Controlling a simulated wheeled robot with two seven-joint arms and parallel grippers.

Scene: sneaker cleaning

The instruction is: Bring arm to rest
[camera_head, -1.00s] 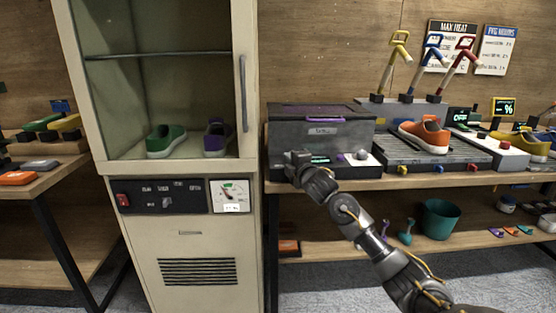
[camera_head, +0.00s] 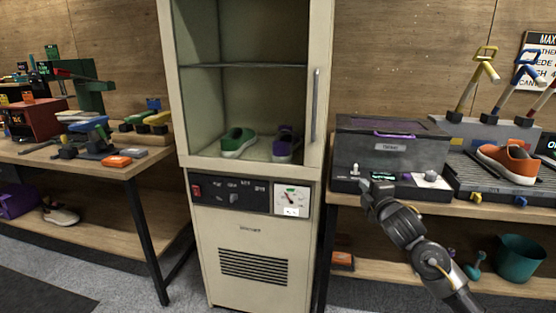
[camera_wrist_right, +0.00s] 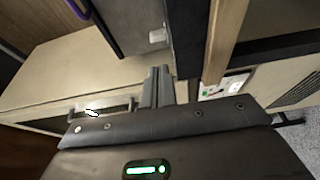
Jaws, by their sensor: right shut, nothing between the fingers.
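My right arm comes in from the lower right of the head view. Its gripper (camera_head: 368,187) is at the front edge of the grey box machine with the purple handle (camera_head: 392,145), near its control panel. In the right wrist view the gripper's fingers (camera_wrist_right: 157,86) are together, with nothing between them. Whether the gripper touches the panel I cannot tell. My left gripper is not in view.
A cream cabinet (camera_head: 248,230) stands left of my right arm, holding a green shoe (camera_head: 238,141) and a purple shoe (camera_head: 285,146). An orange shoe (camera_head: 509,160) sits on the right bench. A teal bucket (camera_head: 520,258) is on the lower shelf. Grey floor shows at lower left.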

